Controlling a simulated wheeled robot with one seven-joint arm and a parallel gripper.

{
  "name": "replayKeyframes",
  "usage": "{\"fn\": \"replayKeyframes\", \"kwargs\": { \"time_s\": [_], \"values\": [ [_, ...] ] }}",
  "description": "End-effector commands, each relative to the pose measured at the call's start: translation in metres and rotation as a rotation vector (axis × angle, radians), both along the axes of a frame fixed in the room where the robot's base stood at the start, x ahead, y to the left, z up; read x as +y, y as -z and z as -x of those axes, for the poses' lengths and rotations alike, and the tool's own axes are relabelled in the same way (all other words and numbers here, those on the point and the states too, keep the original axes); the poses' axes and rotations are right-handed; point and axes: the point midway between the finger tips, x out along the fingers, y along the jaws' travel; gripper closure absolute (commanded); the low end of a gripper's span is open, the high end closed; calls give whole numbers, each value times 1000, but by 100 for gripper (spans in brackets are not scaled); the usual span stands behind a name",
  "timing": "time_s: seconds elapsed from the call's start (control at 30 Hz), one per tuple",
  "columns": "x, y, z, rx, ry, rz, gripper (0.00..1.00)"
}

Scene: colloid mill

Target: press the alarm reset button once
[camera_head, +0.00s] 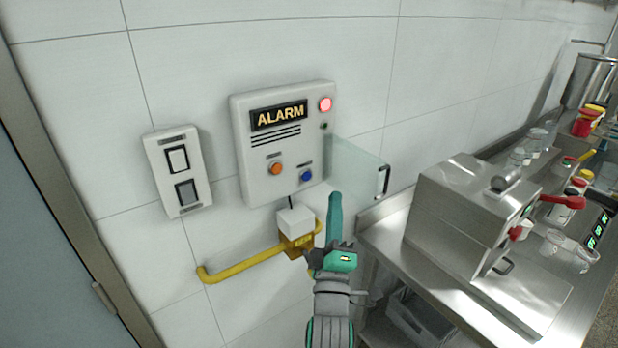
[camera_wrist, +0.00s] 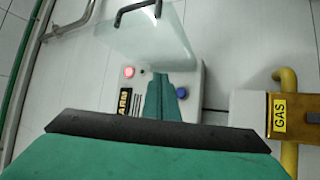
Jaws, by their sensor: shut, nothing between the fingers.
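The white alarm box (camera_head: 255,150) is on the tiled wall, with an "ALARM" sign and a lit red lamp (camera_head: 325,104). An orange button (camera_head: 276,168) and a blue button (camera_head: 306,176) sit low on its face; their labels are too small to read. A clear cover (camera_head: 352,168) with a dark handle stands swung open at the box's right side. My gripper (camera_head: 335,197) is shut and empty, its fingertips right of and slightly below the blue button in the head view. In the wrist view the fingers (camera_wrist: 161,80) overlap the box beside the blue button (camera_wrist: 182,93); the orange button is hidden.
A yellow gas pipe (camera_head: 240,263) with a white unit runs below the box; its "GAS" label (camera_wrist: 280,115) shows in the wrist view. A two-rocker switch plate (camera_head: 178,172) is at left. A steel bench (camera_head: 385,225) with a metal machine (camera_head: 470,210) stands at right.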

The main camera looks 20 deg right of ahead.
Motion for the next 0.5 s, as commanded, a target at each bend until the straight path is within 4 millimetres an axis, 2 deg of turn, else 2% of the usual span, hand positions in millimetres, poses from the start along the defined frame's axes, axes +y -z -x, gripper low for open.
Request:
{"fn": "replayKeyframes", "kwargs": {
  "time_s": [0.5],
  "values": [
    [16, 0, -57, 1, 7, -1, 100]
  ]
}}
